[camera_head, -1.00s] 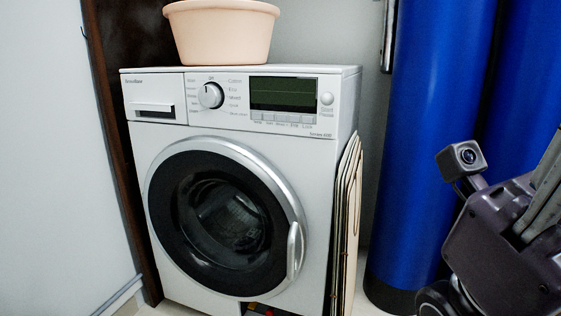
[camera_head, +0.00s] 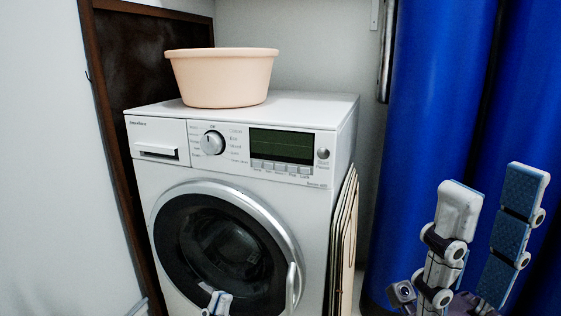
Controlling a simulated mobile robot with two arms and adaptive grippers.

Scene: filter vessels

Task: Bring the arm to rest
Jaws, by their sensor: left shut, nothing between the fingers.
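My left gripper (camera_head: 217,303) shows only as a small pale tip at the bottom edge, in front of the washing machine door. It is shut and holds nothing; the rest of it is out of frame. My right gripper (camera_head: 494,184) is at the lower right with its fingers pointing up. Its two fingers, with blue pads, stand wide apart with nothing between them. It is in front of the blue vessels (camera_head: 425,110), and its wrist is cut off by the bottom edge.
A white washing machine (camera_head: 340,140) stands in the middle with a peach basin (camera_head: 222,80) on top. Thin boards (camera_head: 346,235) lean on its right side. A dark brown panel (camera_head: 150,60) and a pale wall (camera_head: 45,150) are at left.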

